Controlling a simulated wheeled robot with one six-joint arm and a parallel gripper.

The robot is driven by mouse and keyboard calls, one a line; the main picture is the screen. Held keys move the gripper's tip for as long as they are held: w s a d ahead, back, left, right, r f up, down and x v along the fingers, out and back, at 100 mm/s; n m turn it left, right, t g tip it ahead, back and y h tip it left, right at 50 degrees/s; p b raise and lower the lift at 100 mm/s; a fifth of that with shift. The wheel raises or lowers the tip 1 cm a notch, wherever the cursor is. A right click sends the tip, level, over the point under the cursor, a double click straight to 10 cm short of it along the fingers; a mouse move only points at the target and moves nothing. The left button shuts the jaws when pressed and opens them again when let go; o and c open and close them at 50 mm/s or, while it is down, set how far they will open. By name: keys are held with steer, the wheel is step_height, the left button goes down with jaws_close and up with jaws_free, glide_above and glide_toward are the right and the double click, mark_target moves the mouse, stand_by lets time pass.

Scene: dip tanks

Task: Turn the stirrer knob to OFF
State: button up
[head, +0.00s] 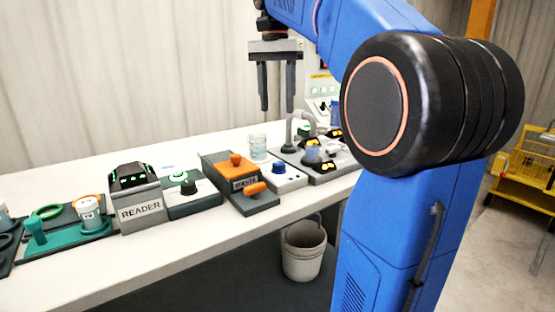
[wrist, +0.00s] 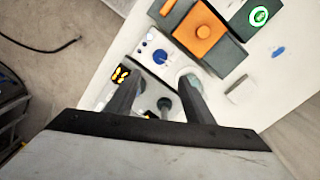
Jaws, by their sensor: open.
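A blue knob (head: 277,168) sits on a low pale box (head: 290,178) in the middle of the bench, and I take it for the stirrer knob. In the wrist view the blue knob (wrist: 160,57) shows just beyond my fingertips, with small dark marks on the panel around it. Its pointer setting is too small to read. A clear beaker (head: 258,147) stands behind the knob. My gripper (head: 277,108) points down above the bench, open and empty, well clear of the knob. In the wrist view the two fingers (wrist: 162,82) are apart.
An orange-topped box (head: 231,168) with an orange lever is left of the knob. A grey station (head: 325,177) with yellow-marked black parts and a bent pipe is right. The reader (head: 140,210) stands further left. A bucket (head: 303,252) is under the bench.

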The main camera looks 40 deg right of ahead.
mark_target(279, 164)
steer(key=f, duration=1.6)
steer(key=shift+s+d+f, duration=0.1)
steer(key=shift+s+f, duration=0.15)
steer(key=shift+f, duration=0.05)
steer(key=c, duration=1)
steer(key=shift+c, duration=0.2)
steer(key=shift+n, duration=2.9)
steer(key=o, duration=1)
